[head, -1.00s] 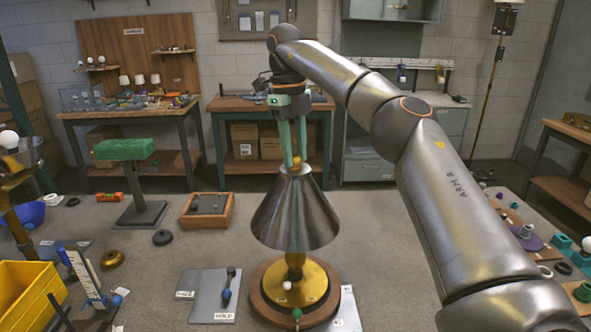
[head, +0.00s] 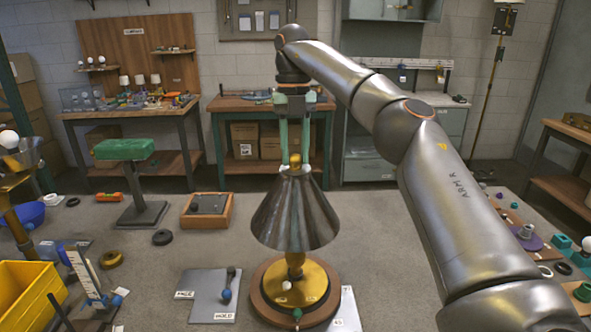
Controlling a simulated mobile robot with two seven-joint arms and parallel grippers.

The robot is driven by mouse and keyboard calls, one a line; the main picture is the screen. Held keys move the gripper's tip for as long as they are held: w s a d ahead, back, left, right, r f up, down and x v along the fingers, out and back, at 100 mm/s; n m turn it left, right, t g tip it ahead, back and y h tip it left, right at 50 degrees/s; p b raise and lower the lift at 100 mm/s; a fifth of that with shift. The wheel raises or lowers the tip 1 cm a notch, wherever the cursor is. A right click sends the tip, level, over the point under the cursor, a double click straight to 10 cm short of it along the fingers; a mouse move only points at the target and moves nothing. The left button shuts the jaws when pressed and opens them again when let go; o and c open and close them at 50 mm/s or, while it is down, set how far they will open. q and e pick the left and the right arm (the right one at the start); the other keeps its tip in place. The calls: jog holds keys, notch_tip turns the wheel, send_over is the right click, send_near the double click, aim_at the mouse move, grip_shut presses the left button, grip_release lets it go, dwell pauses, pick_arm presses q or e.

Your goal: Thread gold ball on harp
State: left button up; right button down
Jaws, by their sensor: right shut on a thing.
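The lamp stands upright on a round gold and wood base (head: 262,290), with a grey metal cone shade (head: 294,215). The gold ball (head: 296,160) is at the top of the shade, over its narrow end. My right gripper (head: 296,166) points straight down from above, its green fingers on either side of the gold ball, shut on it. The harp is hidden by the shade and fingers, so I cannot tell how far the ball sits on its thread. My left gripper is not in view.
A grey mat (head: 208,297) with a dark, blue-ended tool lies left of the base. A wooden tray (head: 206,211), a green-topped stand (head: 126,150) and a yellow bin (head: 28,295) are further left. Several small parts lie at right. Bare tabletop surrounds the shade.

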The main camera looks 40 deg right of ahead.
jog(key=shift+f, duration=0.2)
jog(key=shift+m, duration=0.5)
jog(key=shift+c, duration=2.3)
grip_release()
jog(key=shift+w, duration=0.1)
jog(key=shift+r, duration=0.1)
jog(key=shift+r, duration=0.15)
jog(key=shift+r, duration=0.85)
jog(key=s+a+r, duration=0.9)
jog(key=s+r, duration=0.1)
jog(key=r, duration=0.1)
jog(key=shift+s, duration=0.4)
